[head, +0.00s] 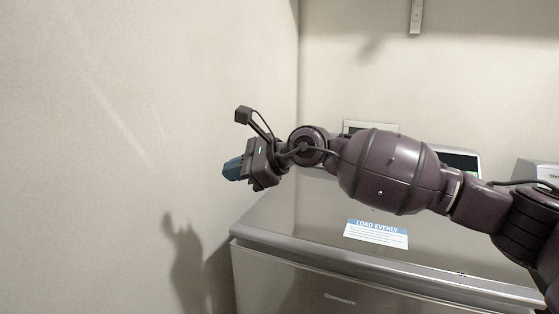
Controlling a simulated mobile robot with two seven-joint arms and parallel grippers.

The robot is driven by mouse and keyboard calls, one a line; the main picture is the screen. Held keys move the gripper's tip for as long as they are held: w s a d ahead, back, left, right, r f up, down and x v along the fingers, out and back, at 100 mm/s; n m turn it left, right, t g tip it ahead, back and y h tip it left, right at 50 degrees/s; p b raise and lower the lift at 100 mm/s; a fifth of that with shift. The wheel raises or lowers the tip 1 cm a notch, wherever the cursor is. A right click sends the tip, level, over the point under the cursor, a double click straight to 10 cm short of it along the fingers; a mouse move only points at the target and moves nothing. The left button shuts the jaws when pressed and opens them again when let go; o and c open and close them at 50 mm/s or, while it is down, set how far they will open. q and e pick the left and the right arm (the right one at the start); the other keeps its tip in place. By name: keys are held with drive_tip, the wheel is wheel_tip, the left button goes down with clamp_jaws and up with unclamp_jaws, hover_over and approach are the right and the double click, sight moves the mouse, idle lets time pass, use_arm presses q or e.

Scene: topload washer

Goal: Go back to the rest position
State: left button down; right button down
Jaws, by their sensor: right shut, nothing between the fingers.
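My right arm reaches in from the right, across and above the washer (290,225). My right gripper (232,168) is at the arm's left end, pointing left toward the bare wall. Its bluish fingers are shut with nothing between them, and it is apart from the washer. The washer's lid is down, and a "LOAD EVENLY" label (376,234) lies on it. Part of the control panel (458,160) shows behind my arm; the rest is hidden by it. My left gripper is not in view.
A plain wall (90,150) fills the left side and meets the back wall (360,70) in a corner. Another grey appliance (535,172) shows at the right edge. A bracket (416,15) hangs at the top. Free air lies above the washer.

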drive_tip(key=s+d+r+m+t+y, duration=0.15)
drive_tip(key=s+m+t+y, duration=0.45)
drive_tip(key=m, duration=1)
drive_tip(key=s+d+f+m+t+h+p, duration=0.15)
drive_tip(key=d+f+m+t+h, duration=1.05)
drive_tip(key=m, duration=1.5)
drive_tip(key=s+d+f+m+g+h+p, duration=0.1)
drive_tip(key=s+d+f+m+g+h, duration=0.15)
drive_tip(key=s+d+f+m, duration=0.4)
drive_tip(key=s+d+f+m+g+h+p, duration=0.15)
drive_tip(key=s+d+f+g, duration=0.25)
drive_tip(key=d+f, duration=0.6)
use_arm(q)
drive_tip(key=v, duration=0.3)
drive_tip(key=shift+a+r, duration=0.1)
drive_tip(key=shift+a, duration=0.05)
use_arm(e)
drive_tip(key=s+d+f+m+g+h, duration=0.1)
drive_tip(key=s+d+f+m+g, duration=0.1)
drive_tip(key=s+f, duration=0.5)
drive_tip(key=s+d+f+m+g+h, duration=0.1)
drive_tip(key=s+d+f, duration=0.3)
drive_tip(key=s, duration=1)
wheel_tip(320, 180, down, 4)
drive_tip(key=shift+r+m+g+h, duration=0.2)
drive_tip(key=shift+m+g+h, duration=0.2)
drive_tip(key=shift+m+g, duration=0.25)
